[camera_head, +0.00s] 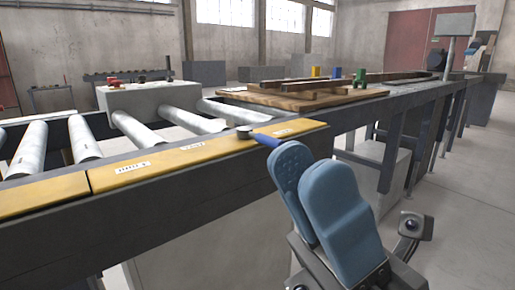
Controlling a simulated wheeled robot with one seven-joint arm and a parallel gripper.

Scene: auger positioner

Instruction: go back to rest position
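My gripper (310,162) is in the lower right of the head view, with two blue padded fingers pointing up beside the conveyor's edge. The dotted face of the left finger shows, partly covered by the right finger. How far apart they are is unclear. A small object with a round grey head (244,132) and a blue handle (267,140) is at the right part of the yellow strip (205,150). Its handle runs up to the left finger, which hides its end; whether they touch cannot be told.
A roller conveyor (84,141) with metal rollers fills the left. A grey box (149,97) stands behind it. A wooden board (300,103) with beams and small blocks lies on the long bench. Grey floor (455,200) is open on the right.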

